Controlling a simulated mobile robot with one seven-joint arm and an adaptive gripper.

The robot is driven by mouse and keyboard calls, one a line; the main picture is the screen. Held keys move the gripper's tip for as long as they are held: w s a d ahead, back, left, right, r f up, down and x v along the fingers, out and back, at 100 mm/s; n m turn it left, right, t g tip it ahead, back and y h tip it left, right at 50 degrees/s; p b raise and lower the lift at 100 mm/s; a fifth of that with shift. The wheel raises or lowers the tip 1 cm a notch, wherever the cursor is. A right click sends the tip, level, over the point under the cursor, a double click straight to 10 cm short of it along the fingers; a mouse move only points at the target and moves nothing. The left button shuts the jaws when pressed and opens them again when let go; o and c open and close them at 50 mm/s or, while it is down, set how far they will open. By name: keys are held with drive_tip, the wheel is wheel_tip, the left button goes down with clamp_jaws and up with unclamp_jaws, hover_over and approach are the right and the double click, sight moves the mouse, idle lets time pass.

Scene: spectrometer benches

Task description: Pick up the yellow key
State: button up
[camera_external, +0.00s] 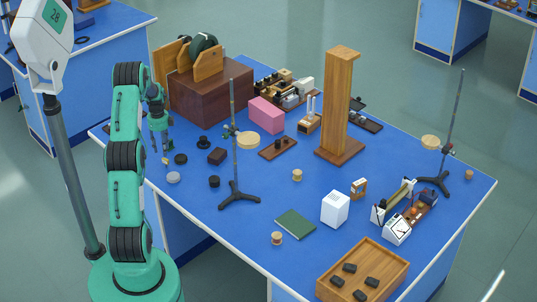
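My gripper (160,150) points down over the left end of the blue bench, left of the dark round pieces. Its fingers are very small in this view, and I cannot tell whether they are open or shut. A tiny yellowish spot (165,160) shows at the fingertips. It may be the yellow key, but it is too small to be sure, and I cannot tell whether it is held or lies on the bench. No other key is clearly visible.
The blue bench (255,230) is crowded. Close to my gripper are a grey disc (173,178), a black disc (180,158) and a tall retort stand (236,190). A large brown wooden box (212,95) stands behind. A wooden tray (325,284) with black blocks is at the front.

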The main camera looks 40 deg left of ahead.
sight(164, 159)
drive_tip(key=shift+f, duration=1.25)
drive_tip(key=shift+f, duration=0.1)
drive_tip(key=shift+d+f+b, duration=0.1)
drive_tip(key=shift+f+b, duration=0.75)
drive_tip(key=shift+f, duration=1.65)
clamp_jaws()
